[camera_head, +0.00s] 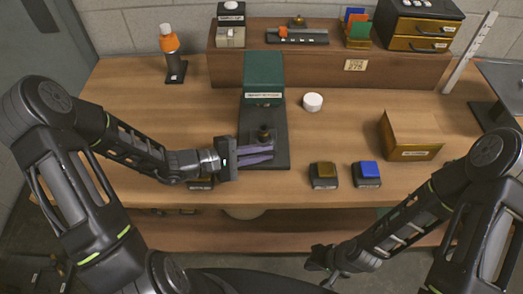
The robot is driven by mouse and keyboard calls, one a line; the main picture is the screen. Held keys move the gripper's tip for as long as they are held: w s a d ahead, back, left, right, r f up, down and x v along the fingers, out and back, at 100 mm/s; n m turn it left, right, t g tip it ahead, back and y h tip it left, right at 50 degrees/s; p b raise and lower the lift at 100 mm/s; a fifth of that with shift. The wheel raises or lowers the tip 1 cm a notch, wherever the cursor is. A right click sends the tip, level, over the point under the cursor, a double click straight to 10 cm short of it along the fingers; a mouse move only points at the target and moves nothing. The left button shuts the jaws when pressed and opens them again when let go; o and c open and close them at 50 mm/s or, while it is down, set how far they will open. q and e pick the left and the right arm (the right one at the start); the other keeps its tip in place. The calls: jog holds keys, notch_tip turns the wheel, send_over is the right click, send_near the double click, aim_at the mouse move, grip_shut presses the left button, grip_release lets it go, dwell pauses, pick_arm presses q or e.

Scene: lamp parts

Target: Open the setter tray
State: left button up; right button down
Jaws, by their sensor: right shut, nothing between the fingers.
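The setter appears to be the dark green housing (263,75) on a long black base (280,160) at the table's middle left, with a light label on its front. A dark grey block with a black knob (264,131) sits on the base in front of the housing; I cannot tell for sure that it is the tray. My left gripper (272,152) reaches in from the left, its fingers low over the base just in front of the knob. I cannot tell whether they touch anything or how far apart they are. My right gripper (322,262) is shut and empty, in front of the table's edge.
A white round cap (313,102) lies right of the housing. A brown and a blue button block (366,173) stand at the front, with a wooden box (411,135) behind them. A raised shelf (340,70) runs along the back.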

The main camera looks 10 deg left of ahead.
pick_arm(q)
jog(key=o, duration=0.4)
jog(key=shift+d, duration=0.1)
notch_tip(320, 180, up, 10)
dwell(0.6)
